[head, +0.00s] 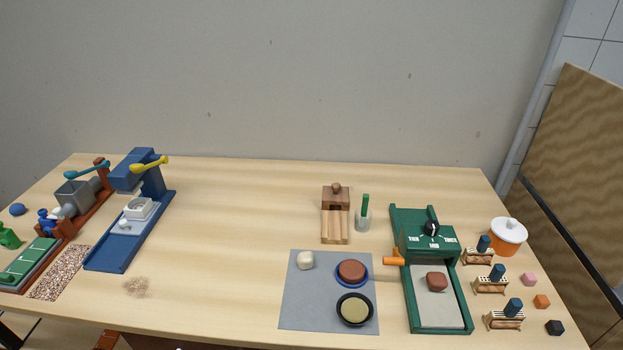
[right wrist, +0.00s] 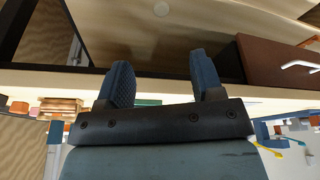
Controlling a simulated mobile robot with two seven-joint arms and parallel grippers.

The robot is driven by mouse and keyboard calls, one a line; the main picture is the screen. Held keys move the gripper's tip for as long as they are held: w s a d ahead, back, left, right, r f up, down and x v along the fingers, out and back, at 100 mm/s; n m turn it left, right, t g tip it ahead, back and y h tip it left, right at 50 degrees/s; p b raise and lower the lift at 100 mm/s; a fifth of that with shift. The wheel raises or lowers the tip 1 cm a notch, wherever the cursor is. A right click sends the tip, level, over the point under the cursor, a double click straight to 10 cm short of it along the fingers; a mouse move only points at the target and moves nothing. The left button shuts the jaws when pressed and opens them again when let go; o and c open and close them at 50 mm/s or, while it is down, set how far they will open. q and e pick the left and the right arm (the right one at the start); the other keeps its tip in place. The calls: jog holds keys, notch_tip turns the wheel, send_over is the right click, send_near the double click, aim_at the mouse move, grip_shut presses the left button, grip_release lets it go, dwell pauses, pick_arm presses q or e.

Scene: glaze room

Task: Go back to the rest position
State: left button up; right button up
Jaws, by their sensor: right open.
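My right gripper (right wrist: 160,62) shows in the right wrist view with its two blue fingers wide apart and nothing between them. It is away from the table's objects, near the table's front edge. Neither gripper shows in the head view, and my left gripper is in no view. The wooden table (head: 230,270) fills the lower part of the head view with no arm over it.
A blue press (head: 115,245) stands at the left, a green machine (head: 400,220) at the right. A grey mat (head: 300,310) bears two round dishes. A brown drawer (right wrist: 265,60) is close to my right gripper in the wrist view.

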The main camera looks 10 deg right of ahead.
jog(key=w+a+f+n+t+y+p, duration=0.1)
jog(key=w+a+f+t+y+p, duration=0.1)
jog(key=w+a+t+p, duration=0.4)
jog(key=t+y+p, duration=0.1)
jog(key=p, duration=0.4)
jog(key=shift+a+t, duration=0.3)
